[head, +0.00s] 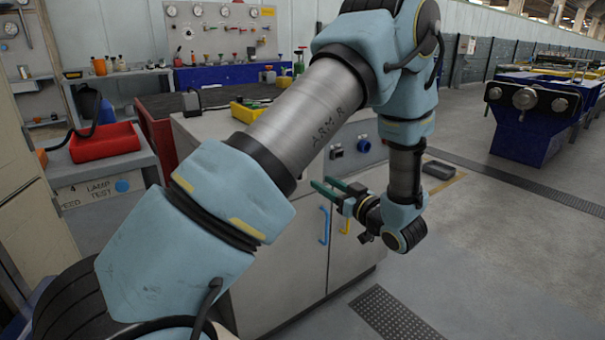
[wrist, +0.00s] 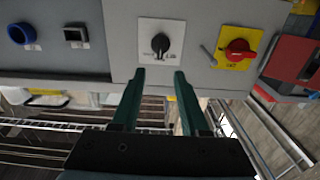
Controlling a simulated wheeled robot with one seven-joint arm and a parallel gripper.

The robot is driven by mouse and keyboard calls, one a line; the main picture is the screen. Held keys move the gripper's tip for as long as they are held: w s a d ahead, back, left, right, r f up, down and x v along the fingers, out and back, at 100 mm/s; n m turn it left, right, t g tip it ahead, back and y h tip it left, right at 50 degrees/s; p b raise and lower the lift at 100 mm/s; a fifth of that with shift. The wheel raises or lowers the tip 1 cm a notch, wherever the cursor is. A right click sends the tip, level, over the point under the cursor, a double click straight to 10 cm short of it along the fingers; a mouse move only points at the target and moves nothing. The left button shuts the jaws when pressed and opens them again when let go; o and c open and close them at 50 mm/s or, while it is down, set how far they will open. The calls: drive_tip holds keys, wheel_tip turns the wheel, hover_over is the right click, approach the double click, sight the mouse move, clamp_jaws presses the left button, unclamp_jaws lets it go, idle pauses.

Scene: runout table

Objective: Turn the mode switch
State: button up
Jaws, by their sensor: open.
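In the wrist view, a black rotary switch (wrist: 160,44) sits on a white square plate with small lettering, on a grey panel (wrist: 122,45). It looks like the mode switch, but the lettering is too small to read surely. My gripper (wrist: 160,72) is open and empty. Its two green fingers point toward the black switch, which appears just beyond the tips and centred between them, apart from them. In the head view my gripper (head: 325,184) is in front of the grey cabinet (head: 290,250); the black switch is hidden there behind my arm.
A red switch (wrist: 238,52) on a yellow plate is right of the black one in the wrist view. A black square control (wrist: 75,36) and a blue round knob (wrist: 22,33) are to its left. Blue (head: 324,226) and yellow handles are below my gripper.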

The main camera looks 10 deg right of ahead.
drive_tip(key=x, duration=0.9)
drive_tip(key=shift+w+a+p, duration=0.15)
drive_tip(key=shift+p, duration=0.15)
clamp_jaws()
